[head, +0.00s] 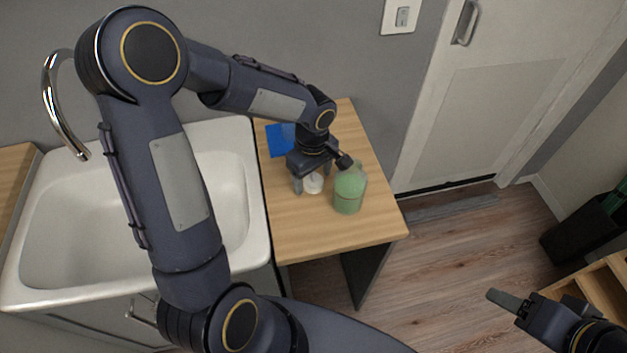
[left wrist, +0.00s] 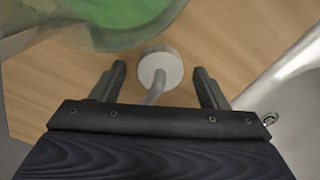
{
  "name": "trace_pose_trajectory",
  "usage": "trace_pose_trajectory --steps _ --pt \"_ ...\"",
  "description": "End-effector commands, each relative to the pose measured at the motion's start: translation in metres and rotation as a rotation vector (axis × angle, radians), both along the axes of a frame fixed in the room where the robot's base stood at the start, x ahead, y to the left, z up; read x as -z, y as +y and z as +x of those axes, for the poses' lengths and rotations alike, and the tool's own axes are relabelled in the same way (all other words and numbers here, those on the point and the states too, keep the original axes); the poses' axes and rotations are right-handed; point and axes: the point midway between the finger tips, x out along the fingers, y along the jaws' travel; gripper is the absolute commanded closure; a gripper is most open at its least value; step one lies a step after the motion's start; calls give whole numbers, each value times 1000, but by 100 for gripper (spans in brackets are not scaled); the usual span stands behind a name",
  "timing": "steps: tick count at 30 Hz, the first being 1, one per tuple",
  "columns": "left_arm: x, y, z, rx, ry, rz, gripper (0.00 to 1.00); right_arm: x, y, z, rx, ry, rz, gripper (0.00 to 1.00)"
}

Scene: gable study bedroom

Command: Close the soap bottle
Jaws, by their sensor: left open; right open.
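The soap bottle (head: 349,190) is translucent green and stands on the wooden counter; its green body also shows at the top left of the left wrist view (left wrist: 130,20). A white round cap with a thin grey stem (left wrist: 160,68) sits on the counter beside the bottle, apart from it; in the head view the cap (head: 313,183) is partly hidden by my gripper. My left gripper (head: 314,177) is open, low over the counter, with its fingers on either side of the cap and stem. My right gripper (head: 528,297) is open and empty at the lower right, away from the counter.
The wooden counter (head: 300,235) has bare room in front of the bottle. A blue flat item (head: 281,141) lies behind my left gripper. A white sink (head: 235,180) with a chrome faucet (head: 55,110) is on the left. A wooden crate-like item (head: 600,285) is at the lower right.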

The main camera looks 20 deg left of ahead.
Motion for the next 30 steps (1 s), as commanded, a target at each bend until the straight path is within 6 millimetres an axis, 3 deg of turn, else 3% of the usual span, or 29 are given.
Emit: trace_pose_trajectory --steps 2,12,23,30 --pt "0 0 0 0 0 0 33 0 0 0 0 0 0 42" --pt "0 0 0 0 0 0 78 0 0 0 0 0 0 42" --pt "-5 0 1 -1 -3 1 79 0 0 0 0 0 0 42" --pt "-35 0 0 -1 -6 0 79 1 0 0 0 0 0 42"
